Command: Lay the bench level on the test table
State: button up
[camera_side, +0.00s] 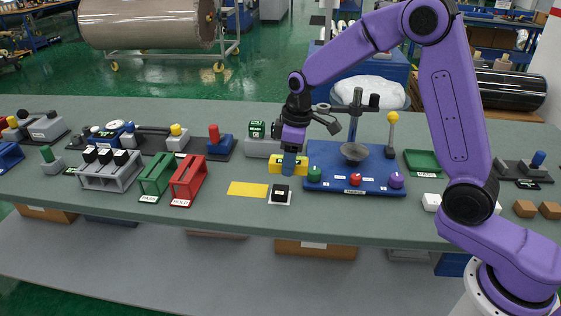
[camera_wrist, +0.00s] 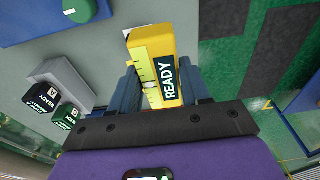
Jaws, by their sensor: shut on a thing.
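The yellow bench level (camera_side: 275,168) is between the blue fingers of my gripper (camera_side: 289,170) near the middle of the grey table (camera_side: 230,215). In the wrist view the level (camera_wrist: 152,42) shows its vial and a dark READY label, and the fingers (camera_wrist: 163,88) are shut on its sides. The side view does not clearly show whether its underside touches the table. A flat yellow rectangle (camera_side: 248,189) lies in front and to the left, bare. No label in view clearly names the test table.
A blue board (camera_side: 335,185) with a post, a bowl and several coloured knobs stands just right of the level. A white plate with a black block (camera_side: 280,194) lies in front. Green (camera_side: 157,174) and red (camera_side: 188,180) racks stand to the left. The front strip is clear.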

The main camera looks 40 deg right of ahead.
jog(key=w+d+r, duration=0.1)
jog(key=w+d, duration=0.2)
jog(key=d, duration=1)
jog(key=r, duration=0.2)
send_over(354, 150)
jog(key=shift+d+f, duration=0.25)
jog(key=shift+f, duration=0.1)
jog(key=shift+f, duration=2.4)
jog(key=shift+f, duration=0.25)
jog(key=shift+f, duration=1.2)
jog(key=o, duration=1.2)
